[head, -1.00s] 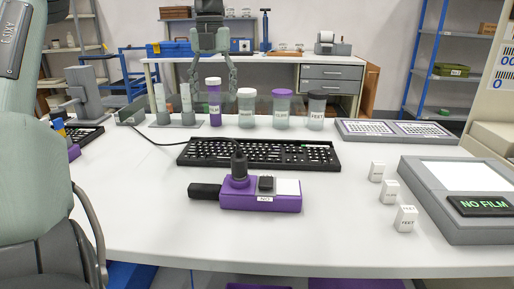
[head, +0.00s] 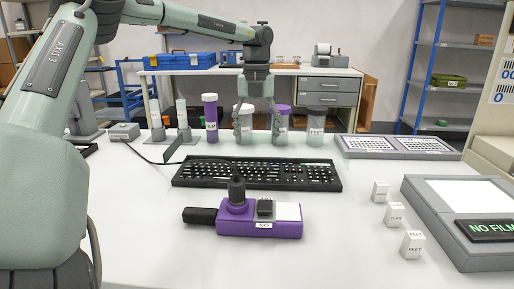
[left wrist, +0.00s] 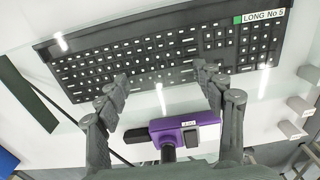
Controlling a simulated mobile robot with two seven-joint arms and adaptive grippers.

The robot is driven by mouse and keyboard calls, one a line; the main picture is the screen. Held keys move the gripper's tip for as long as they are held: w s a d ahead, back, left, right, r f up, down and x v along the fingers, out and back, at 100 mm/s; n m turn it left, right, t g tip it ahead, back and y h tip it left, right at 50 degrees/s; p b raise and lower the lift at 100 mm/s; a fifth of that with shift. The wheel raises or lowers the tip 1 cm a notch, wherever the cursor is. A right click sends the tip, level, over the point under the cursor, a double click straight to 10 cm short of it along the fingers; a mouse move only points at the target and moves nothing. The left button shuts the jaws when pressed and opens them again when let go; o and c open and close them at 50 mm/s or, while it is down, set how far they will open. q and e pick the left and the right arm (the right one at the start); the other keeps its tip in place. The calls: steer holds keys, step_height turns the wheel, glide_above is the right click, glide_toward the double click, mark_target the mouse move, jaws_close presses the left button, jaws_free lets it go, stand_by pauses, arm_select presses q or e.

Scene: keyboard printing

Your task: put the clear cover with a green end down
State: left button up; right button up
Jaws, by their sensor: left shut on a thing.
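My left gripper (head: 258,132) hangs above the table just behind the long black keyboard (head: 255,174), fingers pointing down and spread apart. It is shut on the clear cover, which is hard to see. A dark green slanted strip (head: 180,145), which looks like the cover's green end, shows left of the gripper. In the left wrist view the fingers (left wrist: 163,80) reach over the keyboard, and this strip (left wrist: 28,92) lies at the left. White glints cross the keyboard there. I cannot tell whether the cover touches anything. My right gripper is out of view.
A purple device (head: 258,220) with a dark knob stands in front of the keyboard. Several lidded jars (head: 316,140) stand behind. Small white labelled blocks (head: 395,215) and a grey "NO FILM" unit (head: 465,200) are at the right. The front left table is clear.

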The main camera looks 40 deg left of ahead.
mark_target(257, 143)
arm_select(q)
step_height(257, 143, down, 4)
steer(key=shift+r, duration=0.15)
steer(key=shift+f, duration=0.5)
steer(key=shift+f+b, duration=0.25)
steer(key=shift+b, duration=0.1)
steer(key=o, duration=1.6)
steer(key=shift+o, duration=0.7)
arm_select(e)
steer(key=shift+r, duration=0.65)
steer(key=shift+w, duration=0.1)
